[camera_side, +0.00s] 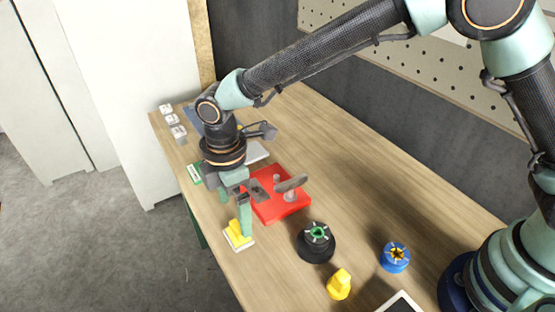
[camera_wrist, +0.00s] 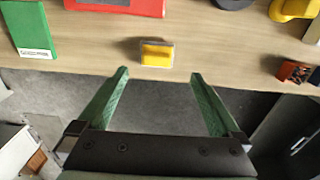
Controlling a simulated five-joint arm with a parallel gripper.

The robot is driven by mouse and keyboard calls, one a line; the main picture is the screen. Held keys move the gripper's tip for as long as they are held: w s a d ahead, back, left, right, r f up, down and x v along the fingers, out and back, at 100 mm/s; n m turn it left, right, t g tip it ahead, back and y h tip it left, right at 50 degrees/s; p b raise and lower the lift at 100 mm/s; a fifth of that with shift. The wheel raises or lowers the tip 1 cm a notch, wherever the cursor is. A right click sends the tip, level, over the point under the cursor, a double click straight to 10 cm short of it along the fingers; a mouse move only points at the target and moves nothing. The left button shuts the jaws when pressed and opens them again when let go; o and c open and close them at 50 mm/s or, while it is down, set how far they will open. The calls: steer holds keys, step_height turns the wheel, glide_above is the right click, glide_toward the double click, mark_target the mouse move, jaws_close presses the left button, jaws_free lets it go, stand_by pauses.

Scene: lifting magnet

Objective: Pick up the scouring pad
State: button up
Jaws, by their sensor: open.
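No thing is plainly marked as the scouring pad. A small yellow block on a pale base (camera_side: 238,234) lies near the table's front edge; it also shows in the wrist view (camera_wrist: 157,54), just beyond the gap between my fingertips. A flat green slab with a white label (camera_wrist: 28,25) is at the upper left there and shows in the side view (camera_side: 194,174). I cannot tell for sure which is the pad. My gripper (camera_side: 235,216) is open and empty, over the front edge close to the yellow block. It also shows in the wrist view (camera_wrist: 158,75).
A red plate (camera_side: 278,204) with grey parts lies behind my gripper. A black round object with a green top (camera_side: 317,242), a yellow object (camera_side: 339,284) and a blue round object (camera_side: 395,257) stand to the right. Small white blocks (camera_side: 172,119) are at the far end.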

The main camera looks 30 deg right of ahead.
mark_target(237, 227)
steer(key=shift+w+d+f, duration=0.1)
steer(key=shift+w+f, duration=0.05)
steer(key=shift+f, duration=1.6)
steer(key=shift+w+f, duration=0.15)
steer(key=shift+f, duration=1.55)
steer(key=shift+c, duration=0.3)
steer(key=c, duration=1.2)
steer(key=shift+c, duration=0.2)
steer(key=shift+r, duration=0.1)
step_height(237, 227, up, 20)
